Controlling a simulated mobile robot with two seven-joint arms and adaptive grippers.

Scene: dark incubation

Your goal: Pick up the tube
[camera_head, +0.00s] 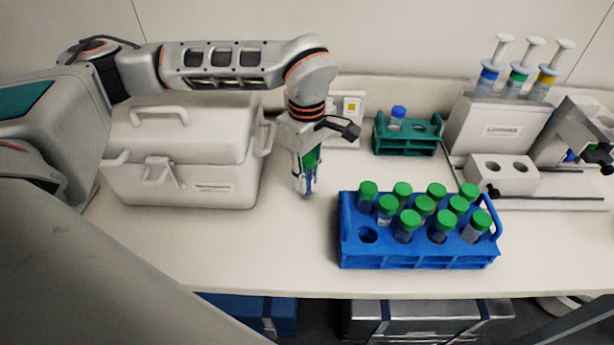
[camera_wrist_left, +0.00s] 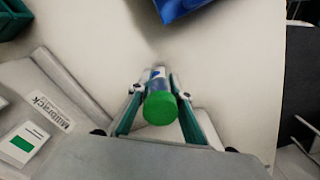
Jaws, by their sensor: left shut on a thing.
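My left gripper (camera_head: 303,177) points down between the white box and the blue rack. It is shut on a tube (camera_head: 308,187), which hangs upright between the fingers. In the left wrist view the tube's green cap (camera_wrist_left: 160,108) shows between the two fingers (camera_wrist_left: 157,90). The blue rack (camera_head: 420,263) holds several green-capped tubes. One hole at its front left (camera_head: 368,236) is empty. Whether the held tube's tip touches the table is unclear.
A white lidded box (camera_head: 185,185) stands at the left. A small green rack (camera_head: 408,147) with a blue-capped tube (camera_head: 398,114) stands behind the blue rack. A pipette stand (camera_head: 497,128) and a white two-hole block (camera_head: 503,179) stand at the right. The front table strip is clear.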

